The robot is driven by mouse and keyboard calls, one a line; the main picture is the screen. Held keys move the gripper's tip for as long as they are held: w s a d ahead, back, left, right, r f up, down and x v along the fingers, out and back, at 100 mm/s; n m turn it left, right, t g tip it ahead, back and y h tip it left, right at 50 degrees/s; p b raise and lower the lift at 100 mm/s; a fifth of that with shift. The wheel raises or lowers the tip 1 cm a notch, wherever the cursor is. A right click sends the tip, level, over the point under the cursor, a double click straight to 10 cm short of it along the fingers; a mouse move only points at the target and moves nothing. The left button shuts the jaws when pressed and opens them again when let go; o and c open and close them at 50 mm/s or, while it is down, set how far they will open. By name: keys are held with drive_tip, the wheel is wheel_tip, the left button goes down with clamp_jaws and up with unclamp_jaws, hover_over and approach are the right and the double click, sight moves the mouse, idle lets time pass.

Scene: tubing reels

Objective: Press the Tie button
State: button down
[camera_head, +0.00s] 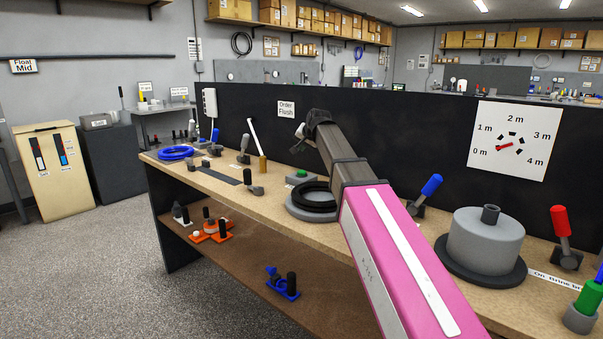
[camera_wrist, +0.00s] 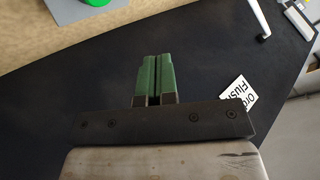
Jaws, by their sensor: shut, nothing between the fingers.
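A green button (camera_head: 300,173) on a grey base sits on the bench top, just behind a black coil. I can read no Tie label on it. In the wrist view a green button (camera_wrist: 97,2) on a grey plate is cut off by the top edge. My gripper (camera_head: 298,147) is above the bench, in front of the black back panel and higher than the green button, not touching it. In the wrist view my green gripper fingers (camera_wrist: 155,78) are together with nothing between them.
A black coil (camera_head: 314,196) lies on a grey disc at the bench's front edge. A white-handled lever (camera_head: 257,143) stands to the left, and a blue-handled lever (camera_head: 429,190) to the right. An "Order Flush" sign (camera_head: 286,109) hangs on the back panel.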

sight(303, 171)
drive_tip(key=shift+f, duration=3.25)
drive_tip(key=shift+f, duration=0.2)
drive_tip(key=shift+f, duration=0.2)
drive_tip(key=shift+f, duration=0.5)
idle(0.4)
drive_tip(key=shift+r, duration=0.9)
drive_tip(key=shift+r, duration=0.1)
drive_tip(key=shift+r, duration=2.4)
